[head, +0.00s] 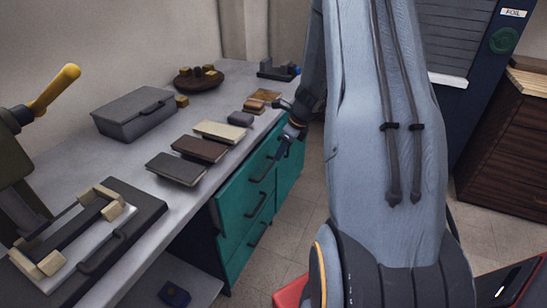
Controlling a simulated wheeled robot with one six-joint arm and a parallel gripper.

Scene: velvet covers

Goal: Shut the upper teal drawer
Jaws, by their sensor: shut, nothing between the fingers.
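The teal drawer unit (232,238) stands under the grey workbench, seen from an angle. The upper teal drawer (240,188) has a dark bar handle (262,172) on its front. Its front is close to the bench edge; I cannot tell how far it stands out. More teal fronts with dark handles show below it. My gripper (284,146) is shut and empty, at the far upper end of the upper drawer's front, near the bench edge. I cannot tell whether it touches the front. My arm covers the space to the right of it.
The workbench (75,160) carries a grey lidded box (134,113), several flat books or boards (199,148), and a clamp frame (82,235). A red object (290,293) is on the floor at the bottom. A dark wooden cabinet (505,150) stands at right. Tiled floor (292,225) is clear beside the drawers.

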